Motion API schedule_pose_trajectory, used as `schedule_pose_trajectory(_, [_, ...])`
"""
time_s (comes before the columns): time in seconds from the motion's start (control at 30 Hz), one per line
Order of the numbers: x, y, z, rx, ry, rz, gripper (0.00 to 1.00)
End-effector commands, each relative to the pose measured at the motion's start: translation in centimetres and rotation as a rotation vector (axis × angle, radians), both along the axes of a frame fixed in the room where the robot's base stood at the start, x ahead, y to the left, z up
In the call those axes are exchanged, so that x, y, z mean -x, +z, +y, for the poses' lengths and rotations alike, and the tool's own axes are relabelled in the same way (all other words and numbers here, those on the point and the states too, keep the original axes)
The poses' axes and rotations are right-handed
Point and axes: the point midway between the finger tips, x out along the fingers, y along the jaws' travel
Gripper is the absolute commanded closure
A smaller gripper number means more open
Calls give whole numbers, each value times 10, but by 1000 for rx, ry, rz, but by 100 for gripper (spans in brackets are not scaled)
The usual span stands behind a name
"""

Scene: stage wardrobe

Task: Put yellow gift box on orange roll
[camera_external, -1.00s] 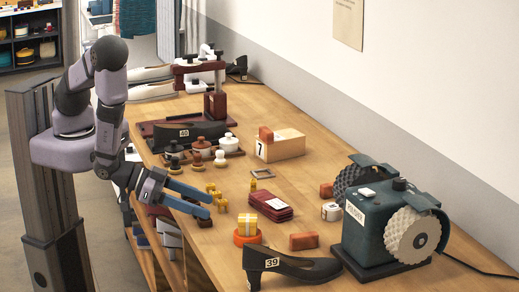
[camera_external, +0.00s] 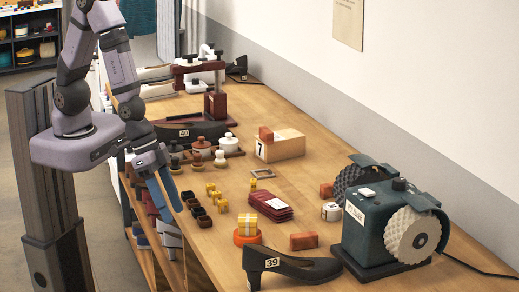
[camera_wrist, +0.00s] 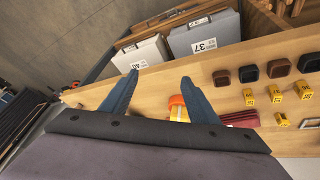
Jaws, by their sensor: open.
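The yellow gift box (camera_external: 249,222) with pale ribbon bands sits upright on the orange roll (camera_external: 246,240) near the front edge of the bench. In the wrist view the orange roll (camera_wrist: 176,99) and the yellow gift box (camera_wrist: 180,114) show between my fingers, partly hidden by the right one. My gripper (camera_external: 170,207) is open and empty, pointing down at the bench's front edge, well to the left of the box and apart from it. Its two blue fingers are spread in the wrist view (camera_wrist: 160,77).
A black shoe (camera_external: 290,267) marked 39 lies right beside the roll. A stack of dark red booklets (camera_external: 270,207) is just behind. Several dark small boxes (camera_external: 197,210) and small yellow pieces (camera_external: 213,190) stand left. A green grinding machine (camera_external: 375,228) fills the right end.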

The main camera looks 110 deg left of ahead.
Motion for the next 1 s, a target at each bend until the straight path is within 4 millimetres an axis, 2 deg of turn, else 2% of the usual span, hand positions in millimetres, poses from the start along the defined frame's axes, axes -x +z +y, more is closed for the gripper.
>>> schedule_pose_trajectory(0.03, [8, 11, 3, 3, -29, 38, 45])
schedule_pose_trajectory(0.3, [77, 51, 32, -44, -174, 282, 45])
schedule_pose_trajectory(0.5, [109, 68, 49, -80, -213, 384, 45])
schedule_pose_trajectory(0.67, [117, 72, 53, -88, -220, 408, 45])
schedule_pose_trajectory(1.0, [117, 72, 53, -88, -220, 410, 45])
